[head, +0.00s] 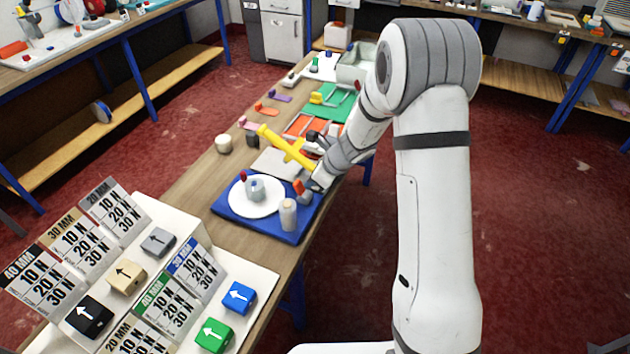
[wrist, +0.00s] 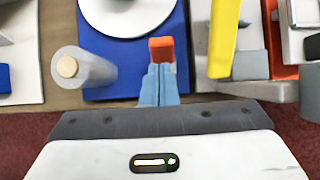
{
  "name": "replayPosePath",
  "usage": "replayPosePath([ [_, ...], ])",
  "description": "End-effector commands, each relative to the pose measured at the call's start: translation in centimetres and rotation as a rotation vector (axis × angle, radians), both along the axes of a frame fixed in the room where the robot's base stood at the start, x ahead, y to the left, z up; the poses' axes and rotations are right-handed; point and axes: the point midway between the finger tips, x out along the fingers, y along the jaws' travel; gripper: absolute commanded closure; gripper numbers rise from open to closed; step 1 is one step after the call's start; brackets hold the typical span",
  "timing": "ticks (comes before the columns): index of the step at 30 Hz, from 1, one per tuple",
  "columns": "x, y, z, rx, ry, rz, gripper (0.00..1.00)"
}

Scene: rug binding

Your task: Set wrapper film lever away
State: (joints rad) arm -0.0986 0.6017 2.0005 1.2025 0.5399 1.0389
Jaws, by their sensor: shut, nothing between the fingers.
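The wrapper has a blue base (head: 226,208) with a round white plate (head: 243,207) on it. A pale film roll (head: 288,215) stands at the base's front corner; it also shows in the wrist view (wrist: 82,68). An orange-tipped piece, likely the film lever (head: 299,188), is at the base's right edge; its orange end (wrist: 162,48) shows just beyond my fingertips in the wrist view. My gripper (wrist: 161,78) is shut and empty, its light-blue fingers together close beside the lever. I cannot tell whether they touch it. The lever's lower part is hidden.
A long yellow bar (head: 287,146) stands out over the table just behind the base. Orange (head: 300,126) and green (head: 335,107) stations lie farther back. A board with labelled cards and coloured blocks (head: 239,298) fills the near end. Small pieces line the left edge.

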Motion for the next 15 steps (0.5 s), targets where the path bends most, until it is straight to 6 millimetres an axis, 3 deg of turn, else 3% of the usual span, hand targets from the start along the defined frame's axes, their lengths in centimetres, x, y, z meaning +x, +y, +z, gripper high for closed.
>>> replayPosePath([
  [8, -0.1, -0.2, 0.1, 0.000, 0.000, 0.000, 1.00],
  [15, -1.1, -3.1, 1.8, 0.000, -0.001, -0.002, 1.00],
])
